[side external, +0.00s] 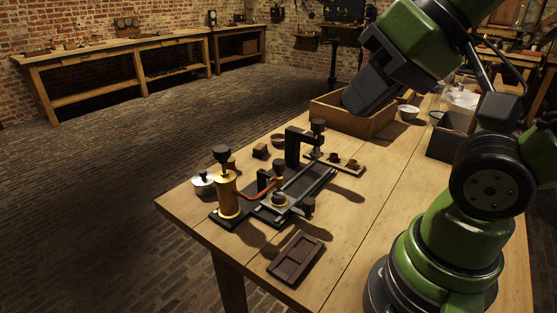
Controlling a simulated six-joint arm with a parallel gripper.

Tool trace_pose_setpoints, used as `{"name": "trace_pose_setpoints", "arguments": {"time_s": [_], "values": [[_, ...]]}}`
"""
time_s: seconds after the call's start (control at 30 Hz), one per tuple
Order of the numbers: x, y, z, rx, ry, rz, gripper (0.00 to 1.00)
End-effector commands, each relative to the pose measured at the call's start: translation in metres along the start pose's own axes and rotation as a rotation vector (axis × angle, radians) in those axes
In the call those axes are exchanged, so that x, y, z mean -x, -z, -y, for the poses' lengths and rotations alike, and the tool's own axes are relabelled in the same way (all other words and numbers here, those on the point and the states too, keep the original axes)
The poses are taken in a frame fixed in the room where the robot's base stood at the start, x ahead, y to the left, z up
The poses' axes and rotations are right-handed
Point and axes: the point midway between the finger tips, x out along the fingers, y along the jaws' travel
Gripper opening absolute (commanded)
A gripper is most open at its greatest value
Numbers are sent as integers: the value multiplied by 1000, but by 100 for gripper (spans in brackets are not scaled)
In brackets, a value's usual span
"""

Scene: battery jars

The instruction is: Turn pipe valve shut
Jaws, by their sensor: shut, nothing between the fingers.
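A brass cylinder (229,196) with a black knob (221,153) on top stands upright at the left end of a dark apparatus base (230,219). A thin red pipe (258,192) runs from the cylinder toward the middle of the apparatus. Other black knobs show at the right front (308,205) and on top of a black frame (318,125). I cannot tell which of these is the pipe valve. My gripper (352,104) is shut and empty, raised above the table near the wooden box, back and right of the apparatus and apart from it. Its far side is hidden.
An open wooden box (348,121) stands behind the apparatus. A dark compartment tray (296,258) lies in front. A silver lidded pot (203,184) is left of the cylinder. A small board with cups (342,163) and a dark bin (447,141) lie right.

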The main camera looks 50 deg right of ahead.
Motion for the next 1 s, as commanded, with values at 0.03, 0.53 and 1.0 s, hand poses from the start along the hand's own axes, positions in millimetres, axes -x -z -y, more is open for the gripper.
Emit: {"name": "trace_pose_setpoints", "arguments": {"time_s": [0.03, 0.53, 1.0], "values": [[0, 0, 0, -2, -1, 1, 14], [-66, 93, -14, -711, -309, 175, 55], [-169, 133, -73, -1338, -675, 170, 55]]}}
